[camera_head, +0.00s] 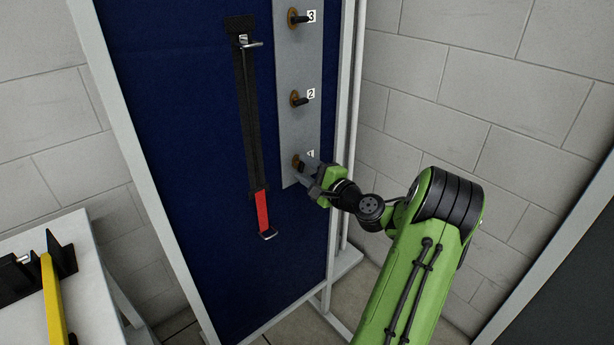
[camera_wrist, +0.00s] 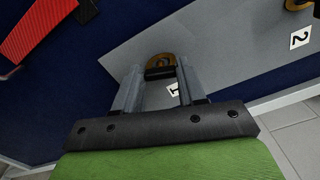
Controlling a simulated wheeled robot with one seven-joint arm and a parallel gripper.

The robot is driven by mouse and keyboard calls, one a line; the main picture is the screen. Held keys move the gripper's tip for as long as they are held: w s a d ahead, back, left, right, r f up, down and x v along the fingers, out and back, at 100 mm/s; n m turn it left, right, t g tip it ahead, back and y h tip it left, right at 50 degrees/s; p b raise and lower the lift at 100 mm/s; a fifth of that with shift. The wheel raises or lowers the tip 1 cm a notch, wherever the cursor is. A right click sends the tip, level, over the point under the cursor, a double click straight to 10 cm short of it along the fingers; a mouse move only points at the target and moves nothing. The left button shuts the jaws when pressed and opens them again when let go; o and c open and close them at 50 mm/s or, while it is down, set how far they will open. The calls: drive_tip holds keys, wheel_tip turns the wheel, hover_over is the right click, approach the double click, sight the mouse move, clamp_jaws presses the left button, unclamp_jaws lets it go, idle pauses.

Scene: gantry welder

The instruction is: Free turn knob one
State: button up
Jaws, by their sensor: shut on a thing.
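Knob one is the lowest of three knobs on a grey vertical strip (camera_head: 299,120) fixed to a dark blue panel. Its brass base (camera_head: 296,162) shows beside the label 1. My gripper (camera_head: 306,170) reaches it from the lower right and is shut on the knob. In the wrist view my two grey fingers (camera_wrist: 159,80) stand on either side of the dark knob (camera_wrist: 160,71), with its brass base behind. The label 1 (camera_wrist: 173,88) shows partly between the fingers. The fingers hide part of the knob.
Knob two (camera_head: 299,98) and knob three (camera_head: 297,18) stick out above. A black strap (camera_head: 249,110) with a red end (camera_head: 262,211) hangs left of the strip. A pale frame post (camera_head: 347,90) stands close on the right. A table (camera_head: 95,300) with a yellow-handled thing stands at the lower left.

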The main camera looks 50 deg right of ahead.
drive_tip(key=shift+f+n+b, duration=0.15)
drive_tip(key=shift+n+b, duration=1.1)
drive_tip(key=shift+n, duration=0.75)
drive_tip(key=o, duration=1.1)
drive_tip(key=shift+c, duration=0.2)
drive_tip(key=shift+s, duration=0.1)
drive_tip(key=s+a+p, duration=0.1)
drive_tip(key=s, duration=1.4)
drive_tip(key=shift+s+a, duration=0.25)
drive_tip(key=shift+a, duration=0.15)
